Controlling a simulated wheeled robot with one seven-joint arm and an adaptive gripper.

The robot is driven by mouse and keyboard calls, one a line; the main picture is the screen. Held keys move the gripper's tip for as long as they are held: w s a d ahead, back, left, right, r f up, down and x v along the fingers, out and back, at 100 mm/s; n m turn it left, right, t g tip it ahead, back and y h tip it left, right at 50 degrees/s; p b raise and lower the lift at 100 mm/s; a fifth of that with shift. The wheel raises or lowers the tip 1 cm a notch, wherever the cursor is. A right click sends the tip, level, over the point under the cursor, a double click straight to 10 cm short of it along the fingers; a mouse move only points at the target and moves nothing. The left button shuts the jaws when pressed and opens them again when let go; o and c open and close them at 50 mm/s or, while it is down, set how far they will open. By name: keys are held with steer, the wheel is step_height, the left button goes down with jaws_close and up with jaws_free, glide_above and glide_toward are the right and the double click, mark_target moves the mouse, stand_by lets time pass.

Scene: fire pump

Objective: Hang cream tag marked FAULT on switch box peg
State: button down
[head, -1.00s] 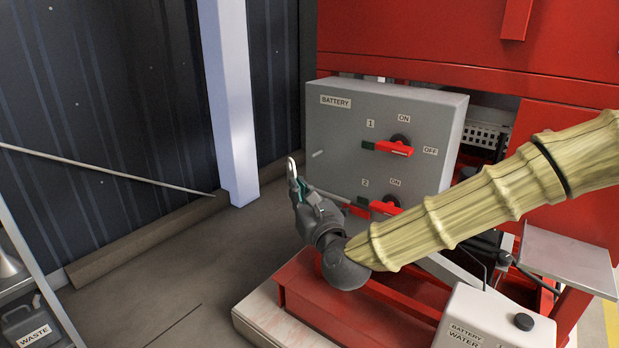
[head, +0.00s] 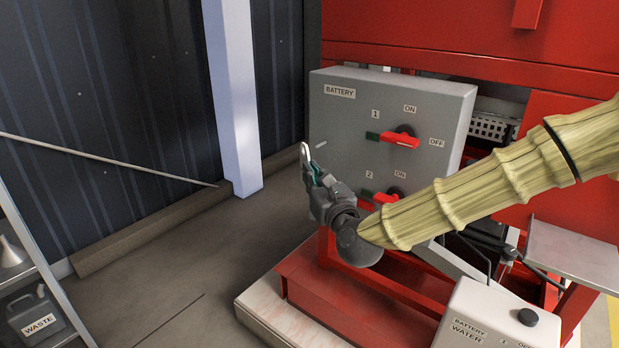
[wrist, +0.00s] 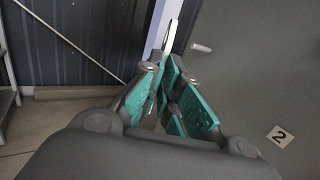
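The grey switch box (head: 335,120) labelled BATTERY stands in front of the red pump unit. Its peg (head: 320,145) is a short pale pin on the left of its front face, and it also shows in the wrist view (wrist: 201,47). My gripper (head: 310,174), with teal finger pads, is in front of the box's lower left edge. It is closed around the tag, whose pale loop (wrist: 170,36) sticks up past the fingertips. The loop is just left of the peg, apparently apart from it. The tag's face and FAULT marking are hidden.
Two red switch handles (head: 400,140) stick out of the box front to the right of the peg. A white post (head: 233,110) and dark wall are behind on the left. A white battery water container (head: 490,320) stands at the lower right. Floor left of the box is clear.

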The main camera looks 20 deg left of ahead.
steer(key=shift+w+d+f, duration=0.1)
steer(key=shift+w+d, duration=0.25)
steer(key=shift+w, duration=0.5)
steer(key=shift+w+d+f, duration=0.1)
steer(key=shift+w+d, duration=0.2)
steer(key=shift+w, duration=0.6)
steer(key=shift+w+d+f, duration=0.1)
steer(key=shift+w+d, duration=0.25)
steer(key=shift+w, duration=0.5)
steer(key=c, duration=1.6)
jaws_free()
steer(key=shift+o, duration=0.2)
